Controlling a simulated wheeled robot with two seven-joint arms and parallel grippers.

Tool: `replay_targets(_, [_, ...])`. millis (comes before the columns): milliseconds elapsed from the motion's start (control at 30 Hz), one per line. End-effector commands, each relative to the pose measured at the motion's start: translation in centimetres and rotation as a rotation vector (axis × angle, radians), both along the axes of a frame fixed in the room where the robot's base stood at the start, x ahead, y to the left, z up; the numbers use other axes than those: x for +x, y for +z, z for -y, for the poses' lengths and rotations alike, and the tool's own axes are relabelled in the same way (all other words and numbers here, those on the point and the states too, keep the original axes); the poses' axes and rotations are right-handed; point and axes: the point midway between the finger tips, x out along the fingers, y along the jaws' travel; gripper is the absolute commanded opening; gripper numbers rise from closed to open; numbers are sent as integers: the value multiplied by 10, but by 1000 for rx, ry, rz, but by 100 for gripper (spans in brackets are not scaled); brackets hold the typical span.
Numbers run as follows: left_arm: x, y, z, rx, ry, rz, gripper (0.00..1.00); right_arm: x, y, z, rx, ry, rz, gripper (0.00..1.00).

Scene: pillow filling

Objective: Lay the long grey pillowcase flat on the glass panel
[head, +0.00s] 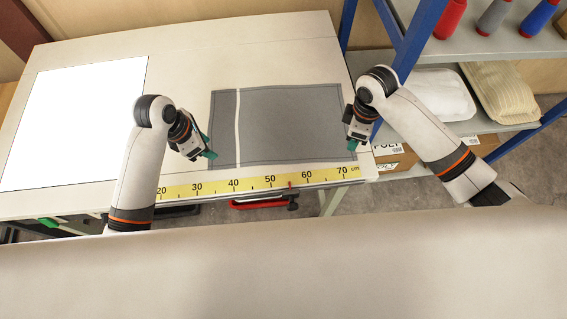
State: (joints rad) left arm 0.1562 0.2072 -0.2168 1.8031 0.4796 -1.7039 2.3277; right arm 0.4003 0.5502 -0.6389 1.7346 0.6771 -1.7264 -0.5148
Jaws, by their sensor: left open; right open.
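The long grey pillowcase (290,120) lies flat on the table, right of the middle, with a pale stripe near its left end. The glass panel (75,115) is a bright white rectangle at the table's left, well apart from the pillowcase. My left gripper (209,154) is open at the pillowcase's lower left corner. My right gripper (350,128) is open at the pillowcase's right edge. Whether either gripper touches the cloth I cannot tell.
A yellow ruler strip (250,184) runs along the table's front edge. Blue-framed shelves (480,50) with thread spools and packed pillows stand at the right, close to my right arm. The table (190,75) is clear between the panel and the pillowcase behind my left arm.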

Motion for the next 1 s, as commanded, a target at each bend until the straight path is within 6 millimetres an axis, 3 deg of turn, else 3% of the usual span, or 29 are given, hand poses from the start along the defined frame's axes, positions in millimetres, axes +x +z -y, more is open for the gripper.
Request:
replay_targets(200, [-2,-36,-1,3,-2,-5,42,-2,-36,-1,1,-2,-4,42])
replay_targets(433, [-2,-63,0,2,-4,-3,42,-1,-63,-1,0,-2,-1,42])
replay_targets(1000, [-1,-73,0,2,-4,0,40,-1,-73,-1,1,-1,1,40])
